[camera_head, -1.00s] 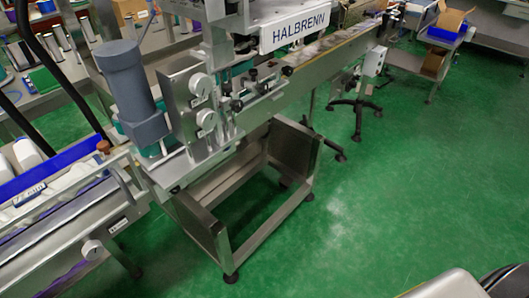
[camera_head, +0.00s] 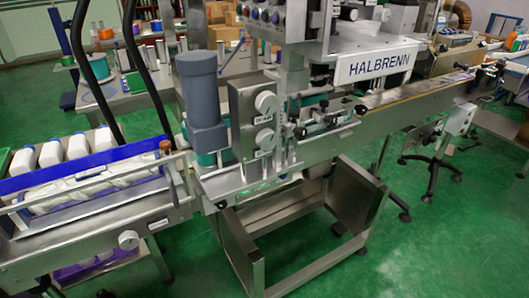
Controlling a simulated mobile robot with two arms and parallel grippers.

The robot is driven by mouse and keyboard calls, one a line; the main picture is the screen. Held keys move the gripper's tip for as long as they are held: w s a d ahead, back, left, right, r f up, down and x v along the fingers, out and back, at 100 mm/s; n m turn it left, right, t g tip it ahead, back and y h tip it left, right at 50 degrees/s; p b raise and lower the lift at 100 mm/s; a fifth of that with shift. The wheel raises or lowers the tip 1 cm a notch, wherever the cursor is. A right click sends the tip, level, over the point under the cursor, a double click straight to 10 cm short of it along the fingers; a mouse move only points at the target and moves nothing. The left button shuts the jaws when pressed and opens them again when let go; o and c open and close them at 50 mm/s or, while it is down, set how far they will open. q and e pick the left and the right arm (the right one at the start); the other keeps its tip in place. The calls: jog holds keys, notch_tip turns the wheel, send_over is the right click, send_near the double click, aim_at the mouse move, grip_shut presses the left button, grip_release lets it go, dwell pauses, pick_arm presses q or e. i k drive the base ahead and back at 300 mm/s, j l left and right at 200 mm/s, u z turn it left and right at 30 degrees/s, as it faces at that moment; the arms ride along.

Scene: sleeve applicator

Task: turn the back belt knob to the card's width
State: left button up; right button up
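The silver labelling machine marked HALBRENN (camera_head: 380,65) stands in the middle. Two round white knobs, an upper one (camera_head: 266,102) and a lower one (camera_head: 265,140), sit one above the other on its upright steel plate (camera_head: 241,112). A third white knob (camera_head: 128,240) is on the front side of the conveyor at left. I cannot tell which is the back belt knob. Small labels by the knobs are too small to read, and I cannot make out a card with a width. Neither gripper is in view.
A grey motor cylinder (camera_head: 203,100) stands left of the knob plate. White bottles (camera_head: 77,147) stand behind a blue rail (camera_head: 70,175) at left. An open steel frame (camera_head: 247,262) is below the machine. Green floor (camera_head: 430,250) is clear at front right.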

aim_at(267, 102)
jog(key=k+j+z, duration=0.25)
jog(key=j, duration=0.25)
jog(key=k+j+z, duration=0.25)
jog(key=k+j, duration=0.1)
jog(key=j, duration=0.05)
